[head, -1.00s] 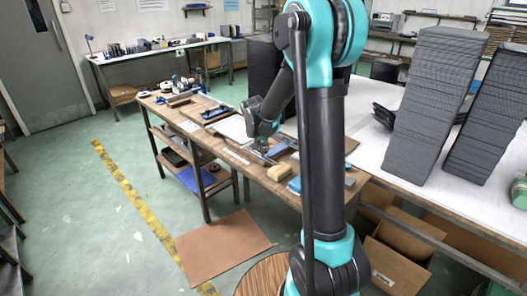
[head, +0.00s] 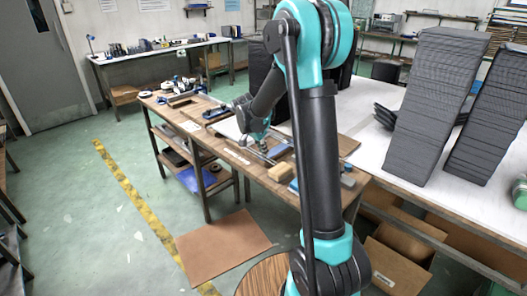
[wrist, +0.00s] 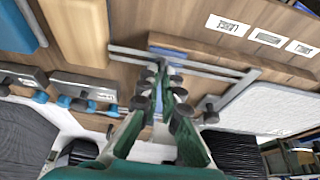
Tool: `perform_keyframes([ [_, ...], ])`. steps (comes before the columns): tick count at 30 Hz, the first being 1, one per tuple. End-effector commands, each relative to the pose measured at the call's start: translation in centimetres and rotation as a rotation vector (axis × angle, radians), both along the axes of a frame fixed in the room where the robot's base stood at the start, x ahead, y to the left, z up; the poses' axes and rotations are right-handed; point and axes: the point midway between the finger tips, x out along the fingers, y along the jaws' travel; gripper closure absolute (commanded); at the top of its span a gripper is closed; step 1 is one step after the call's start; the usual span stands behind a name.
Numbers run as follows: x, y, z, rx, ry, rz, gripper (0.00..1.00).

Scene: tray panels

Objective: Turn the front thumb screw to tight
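A metal bar frame (wrist: 215,69) lies on the wooden bench top under my gripper. My gripper (wrist: 165,68) points at it in the wrist view, its green fingers close together over the bars. Small dark round parts show around the fingers; I cannot tell which are finger joints and which are screw heads. A dark knob (wrist: 210,109) shows at the near end of the right bar. I cannot make out the front thumb screw with certainty, nor whether the fingers hold anything. In the head view my gripper is small, above the frame (head: 252,150).
A tan wooden block (head: 281,172) lies close to the frame, towards the bench's near end, with a blue item beside it. A white panel (wrist: 265,105) lies right of the frame in the wrist view. Tall dark stacks (head: 437,100) stand on the white table at right.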

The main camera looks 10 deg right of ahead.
Motion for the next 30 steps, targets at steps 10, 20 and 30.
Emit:
perform_keyframes([
  [10, 0.0, 0.0, 0.0, 0.001, 0.000, 0.000, 0.83],
  [20, 0.0, 0.0, 0.0, 0.000, 0.000, 0.001, 0.75],
  [30, -0.9, 1.3, 3.7, 0.000, 0.000, 0.003, 0.75],
])
